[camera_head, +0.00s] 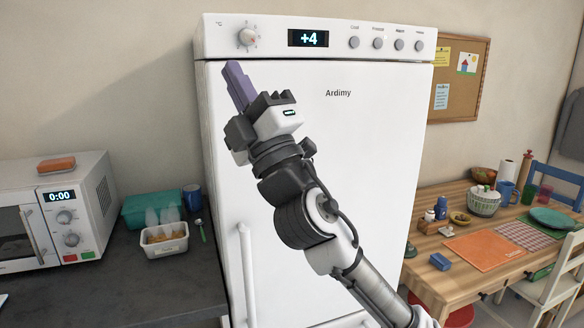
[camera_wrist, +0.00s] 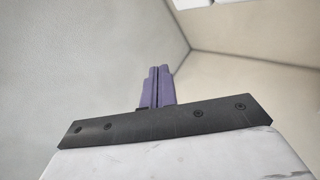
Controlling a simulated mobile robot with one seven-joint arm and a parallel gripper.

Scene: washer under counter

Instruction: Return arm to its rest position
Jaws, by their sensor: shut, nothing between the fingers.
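My gripper (camera_head: 232,68) is raised in front of the upper door of a white fridge (camera_head: 385,130) in the head view. Its purple fingers point up and a little left, near the fridge's upper left edge. In the wrist view the two fingers of my gripper (camera_wrist: 158,72) lie side by side, shut, with nothing held between them. My arm comes up from the lower right of the head view and is bent. It hides part of the fridge door.
A white vertical handle (camera_head: 247,275) is on the fridge's left side. Left is a dark counter (camera_head: 110,285) with a microwave (camera_head: 60,215), a teal box (camera_head: 140,208) and a white tray (camera_head: 165,249). Right is a wooden table (camera_head: 425,270) with dishes and chairs. The wall above the counter is bare.

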